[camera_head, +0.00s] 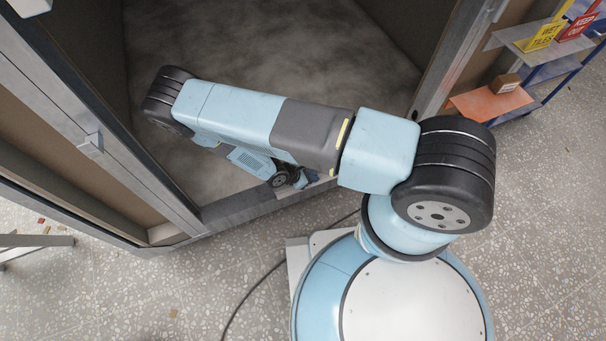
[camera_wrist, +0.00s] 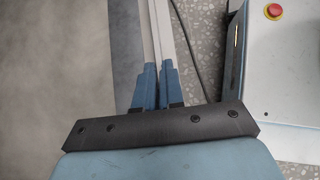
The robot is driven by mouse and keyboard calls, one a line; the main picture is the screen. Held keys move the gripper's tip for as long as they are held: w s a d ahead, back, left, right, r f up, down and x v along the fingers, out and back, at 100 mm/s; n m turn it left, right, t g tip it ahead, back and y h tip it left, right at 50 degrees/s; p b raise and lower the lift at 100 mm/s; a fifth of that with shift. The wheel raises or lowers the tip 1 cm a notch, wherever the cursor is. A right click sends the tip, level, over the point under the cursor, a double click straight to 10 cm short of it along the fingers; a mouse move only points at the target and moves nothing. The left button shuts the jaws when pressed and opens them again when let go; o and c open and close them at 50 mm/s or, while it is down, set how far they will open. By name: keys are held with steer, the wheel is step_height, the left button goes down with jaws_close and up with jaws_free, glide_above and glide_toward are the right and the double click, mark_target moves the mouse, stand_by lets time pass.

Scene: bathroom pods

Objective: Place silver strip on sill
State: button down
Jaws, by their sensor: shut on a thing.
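The silver strip (camera_wrist: 160,35) is a long, pale, narrow piece held between the blue fingers of my gripper (camera_wrist: 157,88) in the wrist view, running away from them toward the top edge. The sill (camera_wrist: 125,45) is the dark grey band just left of the strip, and the two run nearly parallel. I cannot tell whether they touch. In the head view the sill (camera_head: 245,207) crosses the front of the pod opening. My gripper (camera_head: 303,179) is low by the sill's right part, mostly hidden under my arm, with a bit of pale strip (camera_head: 318,187) beside it.
The pod floor (camera_head: 240,50) is grey and bare behind the sill. Metal-framed posts (camera_head: 95,140) flank the opening. Speckled floor (camera_head: 200,275) lies in front, with a dark cable (camera_head: 262,280). Shelves with yellow and red signs (camera_head: 543,37) stand at upper right.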

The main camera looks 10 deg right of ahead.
steer(key=w+f, duration=0.2)
steer(key=w+a+f, duration=0.1)
steer(key=w+f, duration=0.1)
steer(key=w+a+f, duration=0.1)
steer(key=w+f, duration=0.2)
steer(key=shift+w+f, duration=0.1)
steer(key=shift+f, duration=1.45)
steer(key=c, duration=1.2)
jaws_free()
steer(key=shift+c, duration=0.2)
steer(key=shift+a, duration=0.15)
steer(key=v, duration=1.2)
